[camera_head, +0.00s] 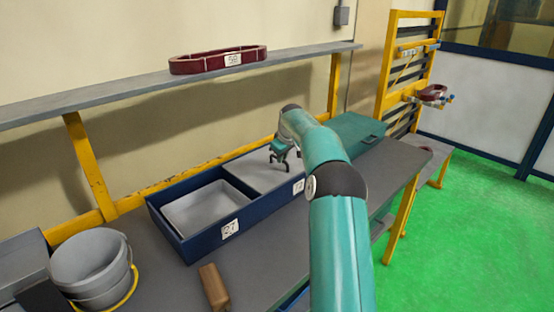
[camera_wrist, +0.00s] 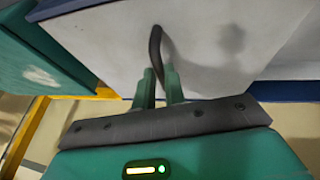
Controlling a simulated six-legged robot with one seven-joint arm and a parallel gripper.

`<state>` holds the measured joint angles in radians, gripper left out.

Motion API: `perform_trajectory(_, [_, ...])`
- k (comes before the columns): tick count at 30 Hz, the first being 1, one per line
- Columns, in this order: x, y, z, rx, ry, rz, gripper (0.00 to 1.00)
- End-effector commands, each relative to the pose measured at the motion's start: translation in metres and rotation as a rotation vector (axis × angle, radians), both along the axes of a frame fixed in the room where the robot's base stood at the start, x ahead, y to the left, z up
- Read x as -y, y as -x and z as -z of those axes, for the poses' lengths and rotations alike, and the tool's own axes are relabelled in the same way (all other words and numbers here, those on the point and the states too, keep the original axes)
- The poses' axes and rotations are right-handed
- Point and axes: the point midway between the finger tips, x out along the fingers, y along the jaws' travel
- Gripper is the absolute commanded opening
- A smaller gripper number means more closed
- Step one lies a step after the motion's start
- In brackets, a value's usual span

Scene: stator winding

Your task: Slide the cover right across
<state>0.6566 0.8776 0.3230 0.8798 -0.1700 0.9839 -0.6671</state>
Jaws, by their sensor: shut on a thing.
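A long blue box (camera_head: 205,243) stands on the bench, with number labels on its front wall. A flat grey cover (camera_head: 248,170) lies over its right part; the cover also fills much of the wrist view (camera_wrist: 215,50). The left part of the box is uncovered and shows a light grey inside (camera_head: 195,205). A dark curved handle (camera_wrist: 155,48) rises from the cover. My gripper (camera_head: 280,157) is over the cover, and in the wrist view its green fingers (camera_wrist: 159,85) are shut on the handle. The cover's far right end is hidden behind my arm.
A green box (camera_head: 358,132) stands right of the blue box. A grey bucket (camera_head: 90,268) and a brown block (camera_head: 213,286) are at the front left. A shelf (camera_head: 110,92) with a dark red ring (camera_head: 195,65) runs above. A yellow rack (camera_head: 400,60) stands at the back right.

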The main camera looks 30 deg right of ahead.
Motion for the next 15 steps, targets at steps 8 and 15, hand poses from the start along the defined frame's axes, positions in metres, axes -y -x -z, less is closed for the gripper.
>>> perform_trajectory(8, [0.0063, -0.0014, -0.0014, 0.002, 0.003, 0.0, 0.0])
perform_trajectory(15, [0.0076, -0.0015, -0.0017, 0.003, 0.004, 0.0, 0.0])
